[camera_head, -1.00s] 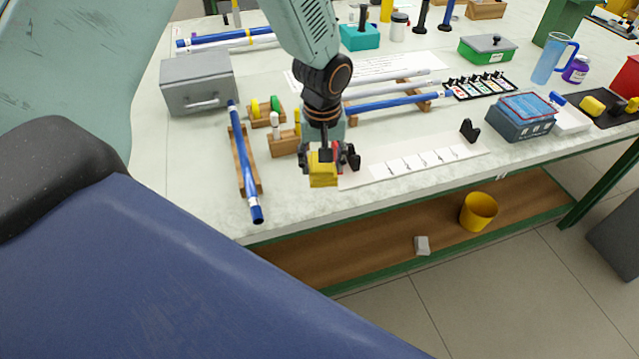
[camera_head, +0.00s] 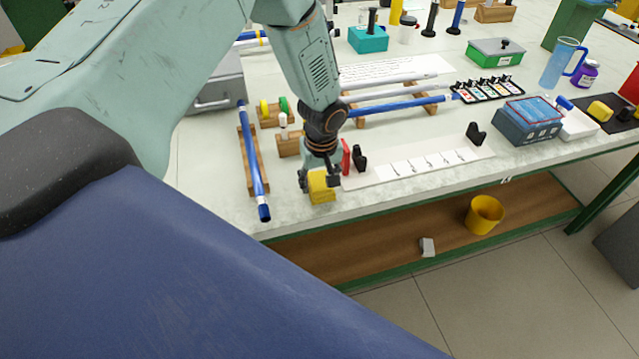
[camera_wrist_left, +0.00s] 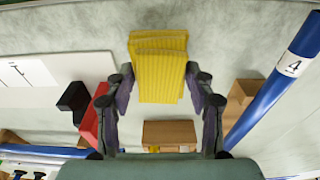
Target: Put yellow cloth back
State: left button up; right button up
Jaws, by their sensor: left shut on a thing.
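The yellow cloth (camera_head: 321,187) is a small folded, ribbed pad near the front edge of the table. It also shows between the fingers in the left wrist view (camera_wrist_left: 160,65). My left gripper (camera_head: 319,180) is shut on it and points down, just left of the white marked board. In the left wrist view my left gripper (camera_wrist_left: 160,90) has one finger on each side of the cloth. I cannot tell whether the cloth touches the table. My right gripper is not in view.
A blue rod (camera_head: 253,160) on a wooden rest lies left of the gripper. A red piece (camera_head: 346,157) and a black holder (camera_head: 360,158) stand close on the right, by the white board (camera_head: 415,165). A wooden block (camera_wrist_left: 170,135) is near the gripper.

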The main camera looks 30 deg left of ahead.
aim_at(320, 184)
pick_arm(q)
jog(key=shift+w+a+f, duration=0.15)
jog(key=shift+a+f, duration=0.1)
jog(key=shift+f, duration=0.55)
jog(key=shift+d, duration=0.15)
jog(key=shift+d+f, duration=0.1)
jog(key=shift+f, duration=0.05)
jog(key=o, duration=1.1)
jog(key=r, duration=0.8)
jog(key=s+r, duration=0.1)
jog(key=r, duration=0.3)
jog(key=shift+d+r, duration=0.15)
jog(key=shift+d, duration=0.2)
